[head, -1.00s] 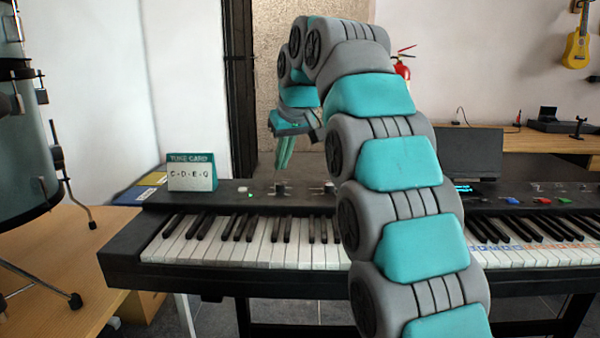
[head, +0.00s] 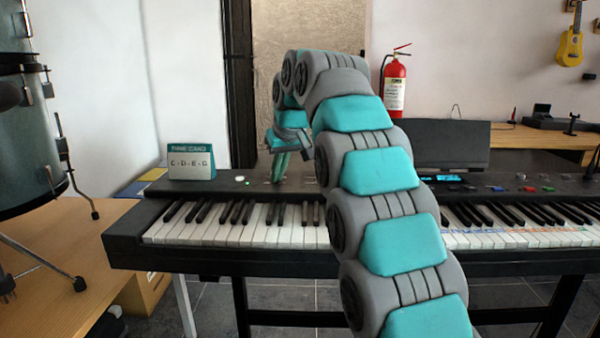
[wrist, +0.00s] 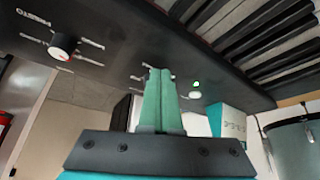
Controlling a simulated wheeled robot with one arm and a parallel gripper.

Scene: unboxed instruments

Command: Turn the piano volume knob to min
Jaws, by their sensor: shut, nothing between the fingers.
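The black digital piano (head: 150,250) stands across the head view, with its control panel behind the keys. My gripper (head: 277,180) is shut and empty, with its teal fingers pointing down at the left part of that panel. In the wrist view my gripper (wrist: 159,72) reaches the panel among short pale marks. A knob at these marks is not clearly visible; the fingers cover the spot, and I cannot tell whether they touch it. A separate knob (wrist: 62,46) with a red mark and a "PRESTO" label shows at the upper left of the wrist view.
A green light (wrist: 196,84) and a pale button (wrist: 195,95) are right of my fingers in the wrist view. A tune card (head: 191,161) stands on the piano's left end. A dark screen (head: 450,143) stands behind the panel. My arm hides the middle keys.

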